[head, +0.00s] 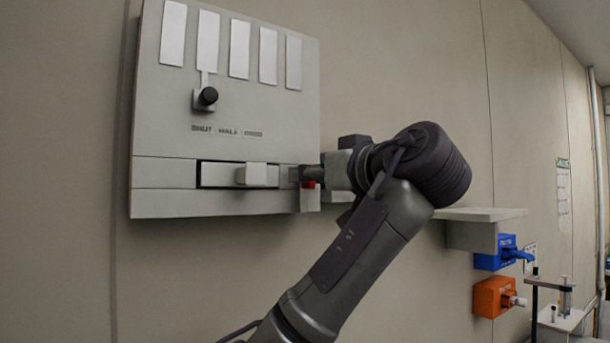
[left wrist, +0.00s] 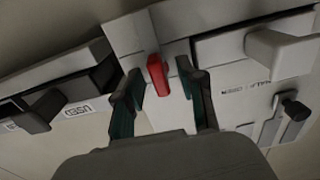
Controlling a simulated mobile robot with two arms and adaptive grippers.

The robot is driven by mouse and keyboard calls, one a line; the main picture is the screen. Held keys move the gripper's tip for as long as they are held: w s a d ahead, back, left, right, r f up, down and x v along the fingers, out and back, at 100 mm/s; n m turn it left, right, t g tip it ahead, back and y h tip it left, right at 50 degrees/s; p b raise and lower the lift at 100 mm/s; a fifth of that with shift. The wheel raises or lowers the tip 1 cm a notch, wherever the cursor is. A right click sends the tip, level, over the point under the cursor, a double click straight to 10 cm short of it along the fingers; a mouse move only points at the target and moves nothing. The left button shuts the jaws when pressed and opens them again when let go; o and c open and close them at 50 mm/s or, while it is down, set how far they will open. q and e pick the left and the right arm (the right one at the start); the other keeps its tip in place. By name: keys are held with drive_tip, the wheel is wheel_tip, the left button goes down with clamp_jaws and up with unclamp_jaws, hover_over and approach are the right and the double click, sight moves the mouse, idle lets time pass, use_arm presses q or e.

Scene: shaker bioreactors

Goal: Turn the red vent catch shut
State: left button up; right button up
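The red vent catch (left wrist: 158,76) shows in the left wrist view as a small red lever on the pale front of the wall unit. In the head view only a small part of the red catch (head: 309,185) shows at the unit's lower right, below my fingers. My left gripper (head: 315,174) is at that corner, reaching in from the right. In the left wrist view my left gripper (left wrist: 163,82) is open, with one finger on each side of the catch. The catch lies nearer the left finger; contact cannot be told. My right gripper is not in view.
The wall unit (head: 160,110) has a black knob (head: 208,97) and a white block handle (head: 257,175) on its lower drawer. A shelf (head: 480,214), a blue holder (head: 488,260) and an orange holder (head: 490,297) are at the right. The wall left of the unit is bare.

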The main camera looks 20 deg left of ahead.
use_arm(q)
drive_tip(key=shift+s+d, duration=0.15)
clamp_jaws()
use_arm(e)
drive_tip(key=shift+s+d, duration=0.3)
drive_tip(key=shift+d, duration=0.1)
use_arm(q)
drive_tip(key=shift+m, duration=0.3)
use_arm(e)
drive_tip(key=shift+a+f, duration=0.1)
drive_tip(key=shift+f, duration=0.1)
use_arm(q)
drive_tip(key=m+b, duration=0.2)
drive_tip(key=m, duration=0.6)
drive_tip(key=m+b, duration=0.3)
drive_tip(key=m, duration=0.6)
drive_tip(key=shift+w+d+f+b, duration=0.1)
drive_tip(key=shift+w+b, duration=0.1)
drive_tip(key=shift+b, duration=0.1)
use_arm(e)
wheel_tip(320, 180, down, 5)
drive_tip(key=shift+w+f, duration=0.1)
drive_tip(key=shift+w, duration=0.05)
use_arm(q)
drive_tip(key=shift+m, duration=0.3)
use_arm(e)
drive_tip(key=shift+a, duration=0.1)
